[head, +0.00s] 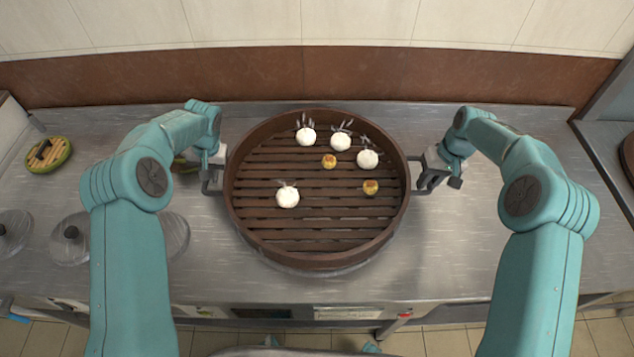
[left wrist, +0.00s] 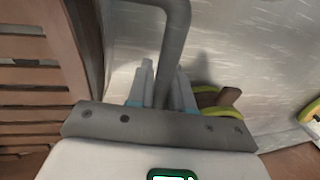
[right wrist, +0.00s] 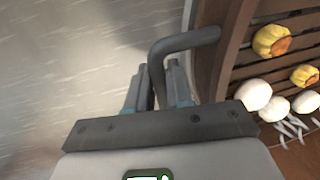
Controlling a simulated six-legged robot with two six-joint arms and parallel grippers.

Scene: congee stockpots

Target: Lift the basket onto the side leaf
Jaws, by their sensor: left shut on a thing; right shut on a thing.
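The round brown bamboo basket (head: 318,257) is in the middle of the head view, with a slatted floor. Several white buns (head: 288,196) and two yellow dumplings (head: 371,187) lie in it. My left gripper (head: 212,176) is shut on the basket's left handle, a dark bar that shows in the left wrist view (left wrist: 172,45). My right gripper (head: 428,176) is shut on the right handle, which shows in the right wrist view (right wrist: 185,42). The basket looks about level. A grey metal rim shows under its front edge; I cannot tell whether they touch.
The steel counter (head: 460,255) is bare at front right. Round metal lids (head: 70,240) lie at the left. A green-rimmed round item (head: 48,155) lies at the far left, and another yellow-green item (left wrist: 215,100) is beside my left gripper. A side surface (head: 605,150) with a dark round object (head: 627,155) is at the right.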

